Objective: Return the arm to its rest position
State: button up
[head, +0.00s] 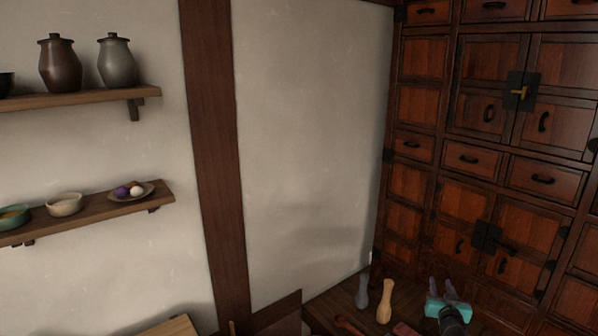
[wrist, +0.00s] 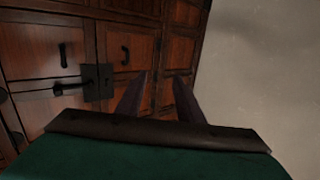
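My gripper (head: 441,283) is at the lower right of the head view, above the wooden surface in front of the cabinet. Its teal body and two dark fingers show there. In the wrist view my gripper (wrist: 160,80) has its two fingers apart, with nothing between them. The fingers point toward the cabinet (wrist: 125,90), whose doors and dark metal latch fill the left and middle of that view. Most of my arm is out of sight below the head view.
A grey vase (head: 362,293) and a tan vase (head: 385,301) stand left of my gripper on the wooden surface. The tall drawer cabinet (head: 465,160) rises behind. Two wall shelves at left hold jars (head: 60,64) and bowls (head: 65,205). The middle wall is bare.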

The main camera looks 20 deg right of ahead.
jog(key=w+a+f+y, duration=0.3)
jog(key=w+a+f, duration=0.2)
jog(key=a+f, duration=0.5)
jog(key=s+a+f+n+g+y+b, duration=0.1)
jog(key=s+a+f+g, duration=0.15)
jog(key=a+f, duration=0.95)
jog(key=s+a+f+n+g+y+b, duration=0.15)
jog(key=a+f+g, duration=0.25)
jog(key=a+f, duration=0.75)
jog(key=s+a+f+n+g+y, duration=0.1)
jog(key=s+a+f+g, duration=0.2)
jog(key=s+a+f, duration=0.35)
jog(key=s+a+f+g, duration=0.35)
jog(key=s+a, duration=0.35)
jog(key=s, duration=0.5)
jog(key=s+a+r+n+g+y, duration=0.1)
jog(key=s+a+g, duration=0.1)
jog(key=s, duration=0.7)
jog(key=s+a+r+n+g+y, duration=0.1)
jog(key=s+a+n+g, duration=0.1)
jog(key=s+g, duration=0.3)
jog(key=s, duration=0.4)
jog(key=shift+a+r+g, duration=0.15)
jog(key=shift+g, duration=0.15)
